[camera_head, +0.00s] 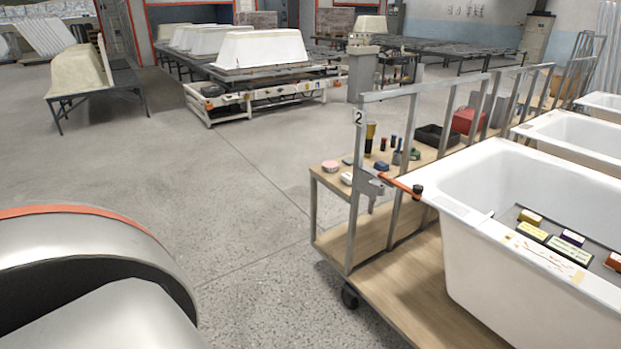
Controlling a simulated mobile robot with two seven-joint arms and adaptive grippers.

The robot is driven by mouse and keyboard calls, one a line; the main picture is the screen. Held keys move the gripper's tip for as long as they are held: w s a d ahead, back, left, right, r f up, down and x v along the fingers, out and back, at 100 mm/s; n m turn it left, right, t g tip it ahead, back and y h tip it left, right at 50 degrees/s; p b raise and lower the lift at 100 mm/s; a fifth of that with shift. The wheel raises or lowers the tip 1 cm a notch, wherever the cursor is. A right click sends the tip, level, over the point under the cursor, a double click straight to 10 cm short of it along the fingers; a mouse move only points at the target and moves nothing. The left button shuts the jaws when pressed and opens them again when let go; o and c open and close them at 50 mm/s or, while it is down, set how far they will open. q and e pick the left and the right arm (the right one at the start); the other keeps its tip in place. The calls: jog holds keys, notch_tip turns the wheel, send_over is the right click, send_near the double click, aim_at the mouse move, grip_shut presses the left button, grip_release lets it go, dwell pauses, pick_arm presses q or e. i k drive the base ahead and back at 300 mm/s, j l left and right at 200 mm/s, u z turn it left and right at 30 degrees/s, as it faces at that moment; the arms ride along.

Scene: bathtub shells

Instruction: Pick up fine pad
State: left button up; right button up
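Several small labelled blocks lie on a dark tray (516,216) across the near white bathtub at the right. They include a yellow-topped block (530,217), a purple-sided block (572,238), a pale-yellow-topped block (532,232), a wider pale yellow block (568,251) and a reddish-brown block (614,261) near the right edge. The labels are too small to read, so I cannot tell which one is the fine pad. Neither of my grippers shows.
The white bathtub (480,262) stands on a wheeled wooden cart (410,285) with a metal rail (440,92). A wooden side shelf (330,180) holds bottles, a pink puck, a black tray and a red box (466,121). Open concrete floor lies left of the cart.

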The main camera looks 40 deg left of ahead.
aim_at(347, 177)
jog(key=u, duration=1.15)
jog(key=i+j, duration=0.1)
jog(key=i, duration=1.05)
jog(key=i+j+z, duration=0.15)
jog(key=z, duration=0.35)
jog(key=j+z, duration=0.3)
jog(key=z, duration=0.2)
jog(key=i+j+z, duration=0.2)
jog(key=j, duration=0.25)
jog(key=j+z, duration=0.2)
jog(key=j, duration=0.25)
jog(key=i+j, duration=0.1)
jog(key=j, duration=0.4)
jog(key=j+z, duration=0.1)
jog(key=j, duration=0.4)
jog(key=i, duration=0.05)
